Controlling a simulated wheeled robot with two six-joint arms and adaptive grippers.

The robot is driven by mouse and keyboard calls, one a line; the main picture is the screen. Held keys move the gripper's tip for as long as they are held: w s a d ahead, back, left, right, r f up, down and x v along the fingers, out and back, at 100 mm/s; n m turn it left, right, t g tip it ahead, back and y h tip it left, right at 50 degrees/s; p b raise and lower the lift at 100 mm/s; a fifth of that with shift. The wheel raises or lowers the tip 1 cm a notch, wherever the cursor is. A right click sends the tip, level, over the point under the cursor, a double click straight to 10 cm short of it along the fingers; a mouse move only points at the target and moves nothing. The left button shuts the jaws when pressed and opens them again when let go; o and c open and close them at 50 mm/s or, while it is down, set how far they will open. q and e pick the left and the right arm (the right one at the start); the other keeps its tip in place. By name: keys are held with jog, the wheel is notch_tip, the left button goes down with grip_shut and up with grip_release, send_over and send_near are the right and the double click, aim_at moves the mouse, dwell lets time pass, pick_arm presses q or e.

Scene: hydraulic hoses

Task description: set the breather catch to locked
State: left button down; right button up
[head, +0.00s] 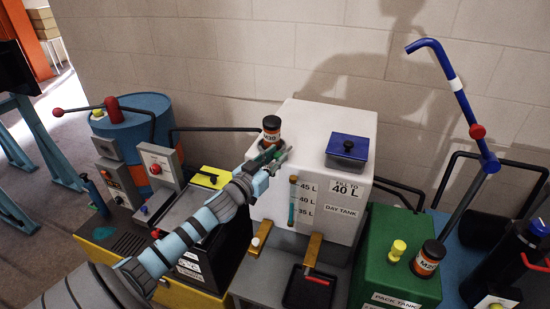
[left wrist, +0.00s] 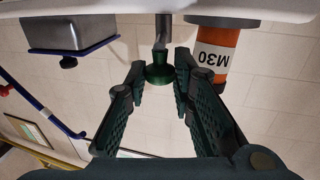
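My left gripper (head: 270,160) is at the front top edge of the white day tank (head: 322,120), just in front of an orange jar with a dark lid (head: 271,129). In the left wrist view, its two fingers (left wrist: 160,75) are open, one on each side of a green knob (left wrist: 160,70) on a grey stem, with a gap on both sides. This knob looks like the breather catch, but no lock marking shows. My right gripper is not in view.
A blue-lidded box (head: 347,150) sits on the tank top. A green pack tank (head: 395,260) with a yellow knob stands at the right. A blue bent pipe (head: 455,85) rises behind it. A blue drum (head: 135,125) stands at the left.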

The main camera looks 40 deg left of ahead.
pick_arm(q)
jog(key=shift+w+d+f+n+g+y+b, duration=0.1)
jog(key=shift+w+d+n+g+y+b, duration=0.65)
jog(key=shift+n+g+y+b, duration=2.05)
jog(key=shift+w+d+r+n+g+y+b, duration=0.1)
jog(key=shift+w+d+n+g+y+b, duration=0.75)
jog(key=shift+y+b, duration=2.2)
jog(key=shift+w+d+f+n+g+y+b, duration=0.1)
jog(key=shift+w+d+n+g+y+b, duration=0.5)
jog(key=shift+n+g+y+b, duration=2.55)
jog(key=t+h, duration=0.1)
jog(key=m+t+h+b, duration=0.1)
jog(key=t+h+b, duration=0.1)
jog(key=shift+s+d+m, duration=0.25)
jog(key=shift+s+m, duration=0.05)
jog(key=c, duration=1.4)
grip_release()
